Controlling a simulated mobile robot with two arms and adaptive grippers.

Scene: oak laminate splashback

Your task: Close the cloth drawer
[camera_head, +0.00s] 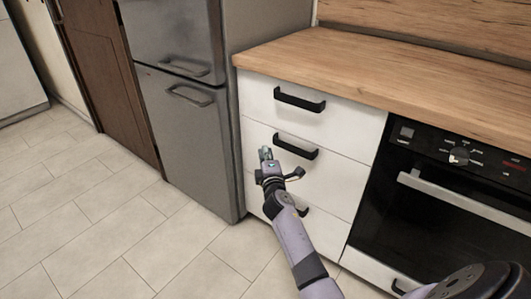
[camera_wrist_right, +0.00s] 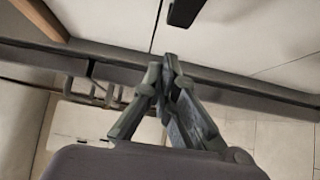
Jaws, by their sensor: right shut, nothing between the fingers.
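A white drawer unit shows in the head view, with a top drawer (camera_head: 338,117), a middle drawer (camera_head: 335,170) and a bottom drawer (camera_head: 325,222). All three fronts look flush, and I cannot tell which is the cloth drawer. The top handle (camera_head: 299,99) and middle handle (camera_head: 295,147) are black bars. The bottom handle (camera_head: 303,211) is partly hidden by my arm. My right gripper (camera_head: 265,153) is in front of the unit, left of the middle handle. In the right wrist view its fingers (camera_wrist_right: 170,62) are together and empty, near a black handle (camera_wrist_right: 186,11). My left gripper is out of view.
A grey fridge (camera_head: 186,137) stands left of the drawers, and a black oven (camera_head: 440,205) with a bar handle stands right. A wooden worktop (camera_head: 400,75) overhangs the drawers. The tiled floor (camera_head: 110,220) at the left is clear.

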